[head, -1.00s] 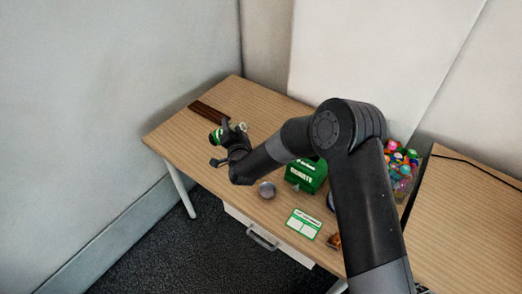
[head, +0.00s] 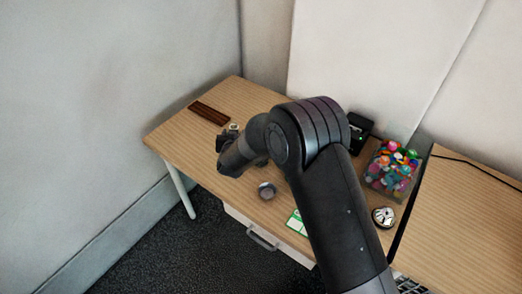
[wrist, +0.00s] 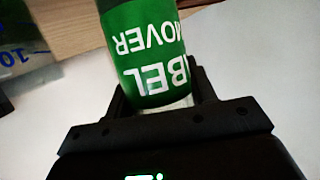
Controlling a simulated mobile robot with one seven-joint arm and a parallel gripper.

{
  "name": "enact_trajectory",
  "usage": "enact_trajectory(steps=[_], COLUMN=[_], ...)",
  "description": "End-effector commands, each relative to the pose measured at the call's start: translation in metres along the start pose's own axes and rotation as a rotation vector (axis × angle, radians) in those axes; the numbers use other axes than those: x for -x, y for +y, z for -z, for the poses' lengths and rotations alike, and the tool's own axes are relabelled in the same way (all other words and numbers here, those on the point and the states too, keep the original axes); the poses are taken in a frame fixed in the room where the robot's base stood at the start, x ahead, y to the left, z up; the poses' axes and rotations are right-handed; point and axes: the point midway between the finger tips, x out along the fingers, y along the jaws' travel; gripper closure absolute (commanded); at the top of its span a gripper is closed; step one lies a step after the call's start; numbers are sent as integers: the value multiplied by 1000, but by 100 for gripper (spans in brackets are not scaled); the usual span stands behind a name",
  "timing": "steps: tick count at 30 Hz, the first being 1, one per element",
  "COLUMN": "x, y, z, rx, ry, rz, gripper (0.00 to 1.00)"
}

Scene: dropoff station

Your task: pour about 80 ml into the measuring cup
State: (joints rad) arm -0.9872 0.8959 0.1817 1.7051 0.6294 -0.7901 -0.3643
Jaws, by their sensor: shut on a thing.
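A clear bottle with a green label (wrist: 150,50) reading "LABEL REMOVER" is between the fingers of my gripper (wrist: 160,98) in the wrist view, which is shut on it. The lettering is upside down in that view. The bottle's far end is out of the frame. A clear vessel with blue markings (wrist: 22,40), likely the measuring cup, is cut off at the upper left of the wrist view, beside the bottle and apart from it. In the head view my arm hides the bottle and most of the gripper. I cannot see any liquid level.
A round grey thing (head: 267,190) and a green-and-white card (head: 297,223) lie near the front edge. A bin of coloured balls (head: 392,168), a bell (head: 383,217) and a black device (head: 360,130) are at the right. Brown slats (head: 210,113) lie at the back left.

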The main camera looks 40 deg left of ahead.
Motion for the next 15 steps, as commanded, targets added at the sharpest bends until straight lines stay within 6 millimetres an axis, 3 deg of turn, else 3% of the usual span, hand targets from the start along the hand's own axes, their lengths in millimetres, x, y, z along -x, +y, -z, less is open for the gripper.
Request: enact_trajectory(steps=[15], x=[-1], y=[1], z=[-1], rx=[87], ry=[-25], rz=[-40], gripper=[78])
